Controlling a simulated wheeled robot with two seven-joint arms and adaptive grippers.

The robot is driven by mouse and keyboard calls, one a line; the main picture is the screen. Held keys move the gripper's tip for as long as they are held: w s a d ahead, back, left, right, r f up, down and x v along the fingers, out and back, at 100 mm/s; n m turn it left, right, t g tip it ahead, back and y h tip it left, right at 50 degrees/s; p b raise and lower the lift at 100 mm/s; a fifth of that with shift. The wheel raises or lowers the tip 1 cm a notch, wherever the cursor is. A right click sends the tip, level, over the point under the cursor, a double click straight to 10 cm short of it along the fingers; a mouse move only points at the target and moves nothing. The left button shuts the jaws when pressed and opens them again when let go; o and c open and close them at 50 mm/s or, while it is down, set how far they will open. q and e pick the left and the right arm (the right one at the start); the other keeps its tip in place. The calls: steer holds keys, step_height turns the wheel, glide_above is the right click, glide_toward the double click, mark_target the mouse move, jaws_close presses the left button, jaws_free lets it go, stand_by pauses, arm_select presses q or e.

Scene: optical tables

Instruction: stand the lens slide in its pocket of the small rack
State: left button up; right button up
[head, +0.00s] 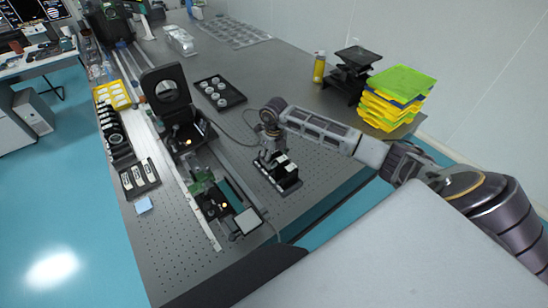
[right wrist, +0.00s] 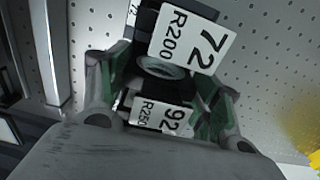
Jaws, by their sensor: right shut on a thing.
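My right gripper (head: 268,157) is over the small black rack (head: 286,184) on the perforated table, pointing down. In the right wrist view, its fingers (right wrist: 160,85) are shut on a dark lens slide (right wrist: 192,42) with a white label reading 72 R200. The slide looks tilted in that view, and part of its round lens shows below the label. A second label, 92 R250 (right wrist: 163,117), shows between the fingers, smaller and lower. The rack's pockets are mostly hidden by the gripper and slides, so I cannot tell how the held slide sits against its pocket. My left gripper is not in view.
An optical rail assembly with a green part (head: 202,184) stands left of the rack. A black tray with several round pieces (head: 219,92) lies behind it. Another tray with white-labelled pieces (head: 140,178) is at left. Yellow-green bins (head: 397,94) stand at right.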

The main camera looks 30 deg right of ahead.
steer(key=shift+f, duration=0.2)
stand_by(0.6)
steer(key=o, duration=1.2)
steer(key=shift+r, duration=0.15)
steer(key=shift+r+p, duration=2.7)
steer(key=shift+r, duration=2.15)
steer(key=shift+s, duration=0.1)
